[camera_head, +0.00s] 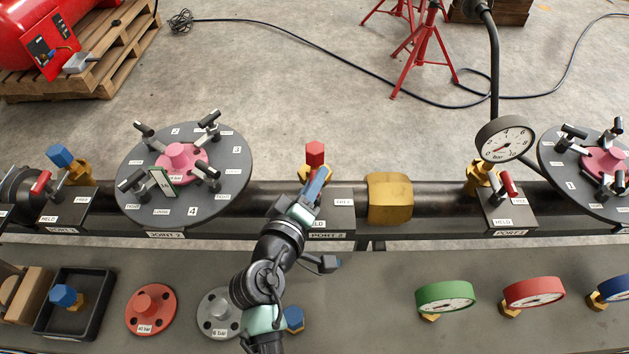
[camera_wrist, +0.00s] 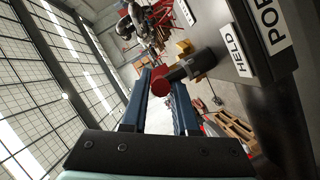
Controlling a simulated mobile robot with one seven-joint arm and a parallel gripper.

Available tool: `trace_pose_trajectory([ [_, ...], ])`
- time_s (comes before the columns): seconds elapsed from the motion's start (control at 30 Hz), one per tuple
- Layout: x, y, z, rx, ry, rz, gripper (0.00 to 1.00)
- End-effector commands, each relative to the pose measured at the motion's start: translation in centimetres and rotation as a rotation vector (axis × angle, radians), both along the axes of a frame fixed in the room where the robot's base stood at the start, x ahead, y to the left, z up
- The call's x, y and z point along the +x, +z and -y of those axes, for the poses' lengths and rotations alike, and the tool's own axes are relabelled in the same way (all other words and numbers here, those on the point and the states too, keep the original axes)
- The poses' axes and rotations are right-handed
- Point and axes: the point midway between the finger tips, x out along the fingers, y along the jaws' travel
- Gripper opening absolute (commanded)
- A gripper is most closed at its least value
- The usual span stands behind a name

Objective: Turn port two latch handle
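In the wrist view the latch handle (camera_wrist: 180,74), a dark bar with a round red end, points between the two blue fingers of my gripper (camera_wrist: 162,90). The fingers are apart with the red end in the gap; whether they touch it is unclear. The HELD plate (camera_wrist: 232,47) is beside the handle.
A round flange (camera_head: 135,160) with clamps and a pink hub is on the left. A brass collar (camera_head: 389,198) and a dial gauge (camera_head: 504,139) are to the right. The front bench (camera_head: 370,315) carries gauges, discs and a black tray (camera_head: 98,310).

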Motion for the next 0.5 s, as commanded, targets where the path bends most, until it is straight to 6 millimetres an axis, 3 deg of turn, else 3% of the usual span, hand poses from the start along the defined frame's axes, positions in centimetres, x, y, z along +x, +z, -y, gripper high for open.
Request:
trace_pose_trajectory([
  [0.33, -0.1, 0.0, 0.0, -0.001, 0.001, 0.0, 0.35],
  [0.5, -1.6, 0.2, -0.7, -0.001, 0.003, -0.001, 0.35],
])
